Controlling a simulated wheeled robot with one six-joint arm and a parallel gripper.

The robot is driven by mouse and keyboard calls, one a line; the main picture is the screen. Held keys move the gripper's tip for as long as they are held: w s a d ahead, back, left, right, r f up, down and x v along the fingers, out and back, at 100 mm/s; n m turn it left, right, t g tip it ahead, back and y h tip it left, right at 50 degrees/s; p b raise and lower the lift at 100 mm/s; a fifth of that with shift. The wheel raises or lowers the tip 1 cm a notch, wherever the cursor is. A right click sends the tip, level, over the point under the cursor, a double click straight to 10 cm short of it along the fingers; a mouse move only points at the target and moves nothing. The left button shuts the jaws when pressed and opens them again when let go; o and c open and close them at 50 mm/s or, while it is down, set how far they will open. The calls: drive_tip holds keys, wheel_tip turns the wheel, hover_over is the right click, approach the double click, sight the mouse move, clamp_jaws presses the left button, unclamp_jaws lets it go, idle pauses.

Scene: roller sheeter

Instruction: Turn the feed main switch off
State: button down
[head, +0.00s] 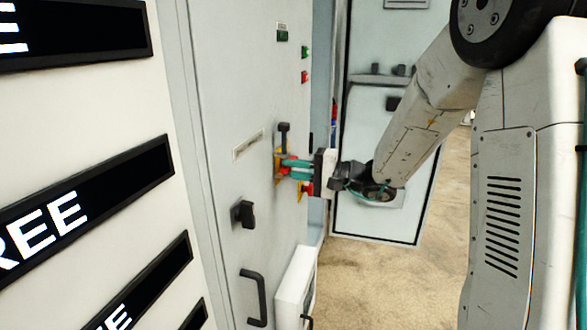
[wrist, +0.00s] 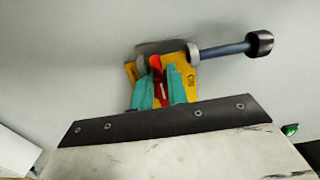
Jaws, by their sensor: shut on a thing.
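The feed main switch appears as a red handle (wrist: 156,66) on a yellow plate (wrist: 188,76), fixed to a pale grey cabinet door. In the head view its yellow plate (head: 278,162) shows partly behind my fingers. My gripper (head: 291,168) reaches the door from the right. In the wrist view my gripper's teal fingers (wrist: 160,78) stand on both sides of the red handle and are shut on it. The fingers hide part of the handle and plate, so its exact angle is hard to tell.
A lever with a black knob (wrist: 260,43) sticks out close beside the switch. A black rotary knob (head: 243,213) and a black door handle (head: 254,297) are lower on the door. A white box (head: 295,288) juts out below. Open floor (head: 375,275) lies to the right.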

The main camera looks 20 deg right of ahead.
drive_tip(key=shift+w+d, duration=0.15)
drive_tip(key=c, duration=1.4)
unclamp_jaws()
drive_tip(key=shift+w+d, duration=0.1)
drive_tip(key=shift+w, duration=0.05)
drive_tip(key=v, duration=0.7)
drive_tip(key=shift+s+d, duration=0.25)
drive_tip(key=shift+s, duration=0.1)
